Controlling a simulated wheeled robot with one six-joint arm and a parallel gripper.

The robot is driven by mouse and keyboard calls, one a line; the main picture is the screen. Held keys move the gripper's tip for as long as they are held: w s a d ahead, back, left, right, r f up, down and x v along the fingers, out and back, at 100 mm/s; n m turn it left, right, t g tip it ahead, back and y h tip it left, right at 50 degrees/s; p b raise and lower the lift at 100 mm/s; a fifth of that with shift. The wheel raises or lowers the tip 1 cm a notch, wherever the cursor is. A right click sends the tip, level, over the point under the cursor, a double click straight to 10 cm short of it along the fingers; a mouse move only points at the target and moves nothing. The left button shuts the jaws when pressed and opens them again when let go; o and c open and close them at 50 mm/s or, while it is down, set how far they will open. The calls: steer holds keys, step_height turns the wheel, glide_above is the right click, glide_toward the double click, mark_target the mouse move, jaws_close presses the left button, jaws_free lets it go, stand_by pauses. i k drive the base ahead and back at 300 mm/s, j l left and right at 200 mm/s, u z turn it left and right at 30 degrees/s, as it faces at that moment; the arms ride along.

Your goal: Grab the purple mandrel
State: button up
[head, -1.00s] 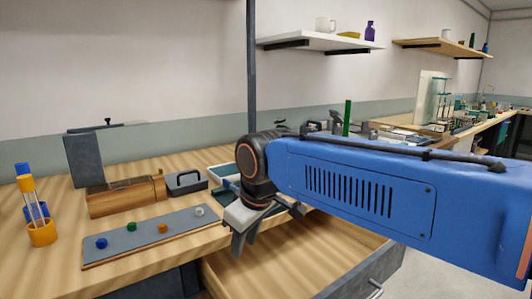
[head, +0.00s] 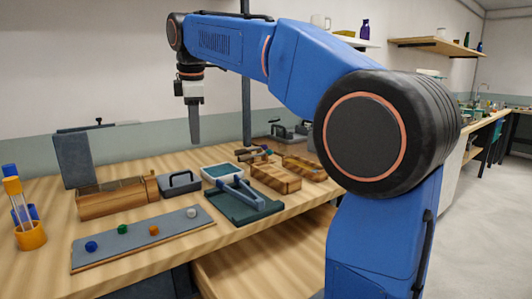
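I cannot make out a purple mandrel in the head view. My gripper (head: 195,125) points straight down, high above the back of the workbench. It is seen edge-on, with its fingers overlapping, so I cannot tell whether it is open. No held thing shows at its tip.
A grey board (head: 140,252) with blue, green, orange and white pieces lies at the front. An open drawer (head: 262,258) sticks out below.

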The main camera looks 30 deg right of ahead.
mark_target(238, 152)
steer(key=l+z, duration=0.1)
steer(key=z, duration=0.3)
steer(key=i+z, duration=0.1)
steer(key=z, duration=0.35)
steer(key=l+z, duration=0.1)
steer(key=z, duration=0.3)
steer(key=i+z, duration=0.1)
steer(key=z, duration=0.3)
steer(key=i+l+z, duration=0.15)
steer(key=z, duration=0.3)
steer(key=i+z, duration=0.25)
steer(key=z, duration=0.2)
steer(key=i+l+u, duration=0.25)
steer(key=i, duration=0.35)
steer(key=i+u, duration=0.15)
steer(key=u, duration=0.25)
steer(key=i+u, duration=0.15)
steer(key=u, duration=0.2)
steer(key=i+u, duration=0.1)
steer(key=u, duration=0.3)
steer(key=i+u, duration=0.15)
steer(key=u, duration=0.2)
steer(key=i+u, duration=0.1)
steer(key=u, duration=0.35)
steer(key=l+u, duration=0.15)
steer(key=u, duration=0.25)
steer(key=i+l+u, duration=0.15)
steer(key=u, duration=0.3)
